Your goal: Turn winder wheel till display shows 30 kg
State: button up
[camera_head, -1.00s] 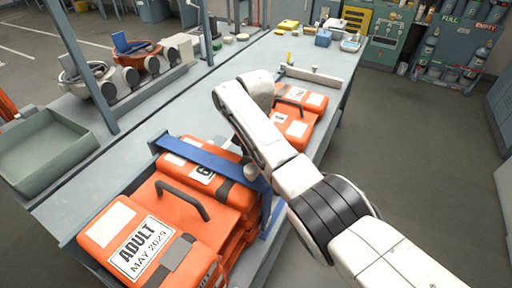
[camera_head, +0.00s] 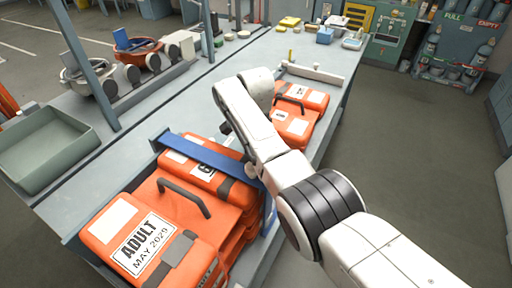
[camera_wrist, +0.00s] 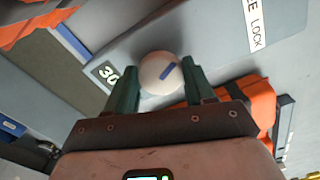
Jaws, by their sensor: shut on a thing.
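In the head view my forearm covers most of the wheel area, and the display cannot be seen there.
A blue bar (camera_head: 213,157) crosses the near stack of orange cases (camera_head: 190,218). More orange cases (camera_head: 293,123) lie farther along the grey bench. A label ending in "LOCK" (camera_wrist: 254,25) is on the panel. An empty grey tray (camera_head: 48,150) stands at left.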

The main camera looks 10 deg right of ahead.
jog(key=shift+w+r, duration=0.1)
jog(key=shift+r, duration=0.05)
jog(key=o, duration=1)
jog(key=shift+o, duration=0.2)
notch_tip(320, 180, up, 11)
jog(key=shift+f+b, duration=0.2)
jog(key=shift+b, duration=0.25)
